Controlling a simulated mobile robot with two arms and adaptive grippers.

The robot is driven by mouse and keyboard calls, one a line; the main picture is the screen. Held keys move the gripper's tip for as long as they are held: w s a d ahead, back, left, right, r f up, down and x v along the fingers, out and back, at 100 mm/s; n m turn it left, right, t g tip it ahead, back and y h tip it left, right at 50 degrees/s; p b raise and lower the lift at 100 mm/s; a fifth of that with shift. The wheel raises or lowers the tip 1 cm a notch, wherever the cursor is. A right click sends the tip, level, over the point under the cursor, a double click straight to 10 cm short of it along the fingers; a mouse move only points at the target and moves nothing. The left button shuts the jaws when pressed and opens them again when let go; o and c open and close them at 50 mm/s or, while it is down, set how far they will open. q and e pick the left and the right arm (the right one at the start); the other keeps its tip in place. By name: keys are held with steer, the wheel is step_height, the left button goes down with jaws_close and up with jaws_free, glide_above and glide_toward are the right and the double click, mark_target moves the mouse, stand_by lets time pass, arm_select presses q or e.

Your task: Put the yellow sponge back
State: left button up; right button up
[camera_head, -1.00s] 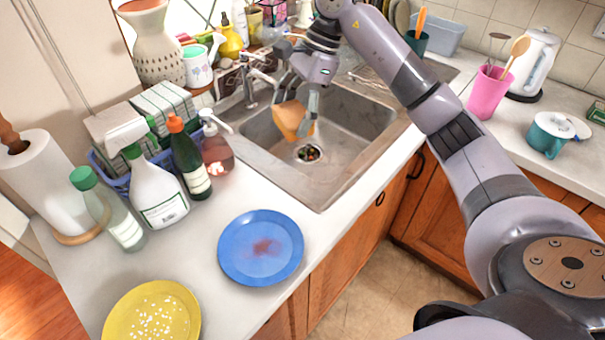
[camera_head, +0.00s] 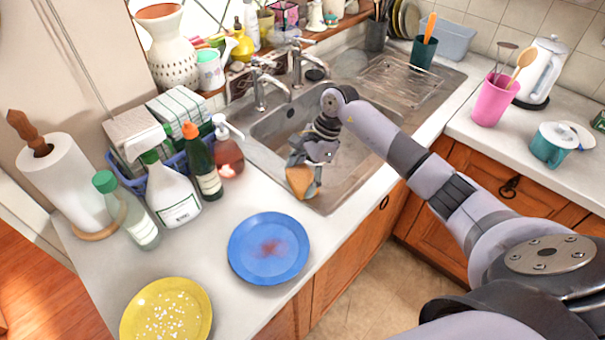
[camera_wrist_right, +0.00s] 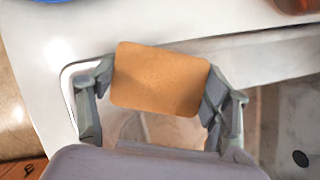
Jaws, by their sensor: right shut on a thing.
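The yellow sponge, orange-yellow in these pictures, is in my right gripper (camera_head: 310,178). The sponge (camera_head: 300,181) shows below the fingers in the head view, over the front edge of the sink (camera_head: 340,185). In the right wrist view the sponge (camera_wrist_right: 160,79) sits between the two fingers (camera_wrist_right: 160,105), with one finger at each end. The gripper is shut on it. Sink rim and white counter lie beneath and beyond it. My left gripper is not in view.
A blue plate (camera_head: 268,248) and a yellow plate (camera_head: 166,314) with white bits lie on the counter. A soap dispenser (camera_head: 228,150), green bottle (camera_head: 202,162), spray bottle (camera_head: 168,190) and blue basket (camera_head: 135,184) stand left of the sink. Counter between sink and blue plate is clear.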

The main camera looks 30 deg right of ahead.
steer(key=shift+f, duration=0.15)
steer(key=shift+f, duration=0.1)
steer(key=o, duration=1)
steer(key=shift+r, duration=0.2)
steer(key=shift+w+d+r, duration=0.1)
steer(key=shift+d+r, duration=0.05)
steer(key=shift+r, duration=0.1)
steer(key=b+v, duration=0.3)
steer(key=v, duration=0.8)
steer(key=shift+r, duration=0.2)
